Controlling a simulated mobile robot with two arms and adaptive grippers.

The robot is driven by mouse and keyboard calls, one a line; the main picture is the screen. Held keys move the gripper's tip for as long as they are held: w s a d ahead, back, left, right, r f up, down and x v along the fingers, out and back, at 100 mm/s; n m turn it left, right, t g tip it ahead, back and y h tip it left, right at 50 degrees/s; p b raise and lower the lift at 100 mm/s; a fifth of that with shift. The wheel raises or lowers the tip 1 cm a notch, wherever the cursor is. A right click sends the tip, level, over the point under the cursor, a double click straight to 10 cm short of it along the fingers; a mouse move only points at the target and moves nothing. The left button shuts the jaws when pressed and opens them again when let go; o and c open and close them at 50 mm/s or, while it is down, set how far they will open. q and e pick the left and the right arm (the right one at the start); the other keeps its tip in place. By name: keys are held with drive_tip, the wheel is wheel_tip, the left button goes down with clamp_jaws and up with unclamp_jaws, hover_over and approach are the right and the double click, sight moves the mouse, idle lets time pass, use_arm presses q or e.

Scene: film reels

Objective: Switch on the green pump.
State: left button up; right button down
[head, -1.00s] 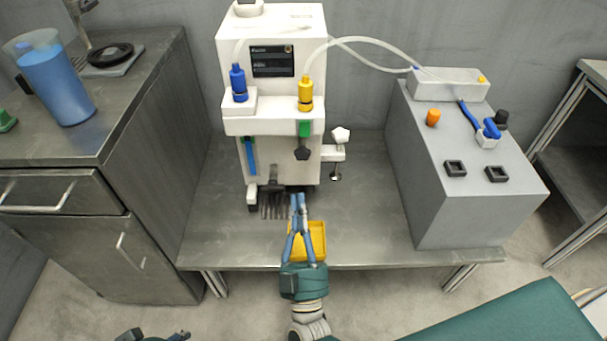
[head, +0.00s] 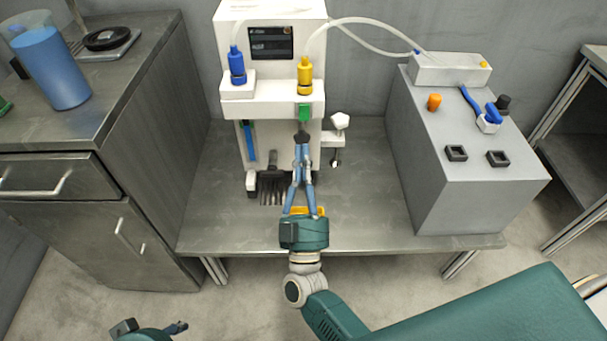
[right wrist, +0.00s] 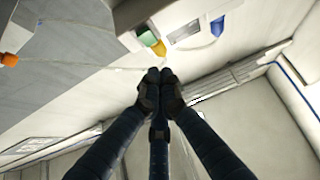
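A small green block (head: 303,112), the only green part I see on the front of the white machine (head: 275,98), sits below a yellow-capped bottle (head: 305,75). I cannot tell if it is the green pump itself. My left gripper (head: 177,328) is at the bottom edge, partly cut off.
A black fork-like piece (head: 271,187) and a mostly hidden yellow tray (head: 309,211) are near my right gripper. A grey box (head: 465,185) with an orange knob (head: 434,102) and blue lever (head: 470,102) stands right. A cabinet with a blue-filled jug (head: 55,70) stands left.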

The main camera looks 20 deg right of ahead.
sight(303, 113)
drive_tip(key=w, duration=0.2)
drive_tip(key=w+d, duration=0.1)
drive_tip(key=w, duration=0.1)
drive_tip(key=w+r+b, duration=0.1)
drive_tip(key=shift+w+d, duration=0.35)
drive_tip(key=shift+w, duration=0.05)
use_arm(q)
drive_tip(key=w+d+r+t, duration=0.2)
drive_tip(key=w+t, duration=0.1)
drive_tip(key=w, duration=0.4)
drive_tip(key=shift+w+d+r+h, duration=0.15)
drive_tip(key=shift+r+h, duration=0.2)
drive_tip(key=shift+h, duration=0.05)
use_arm(e)
drive_tip(key=shift+w+d, duration=0.1)
drive_tip(key=shift+w, duration=0.15)
use_arm(q)
drive_tip(key=shift+t, duration=0.3)
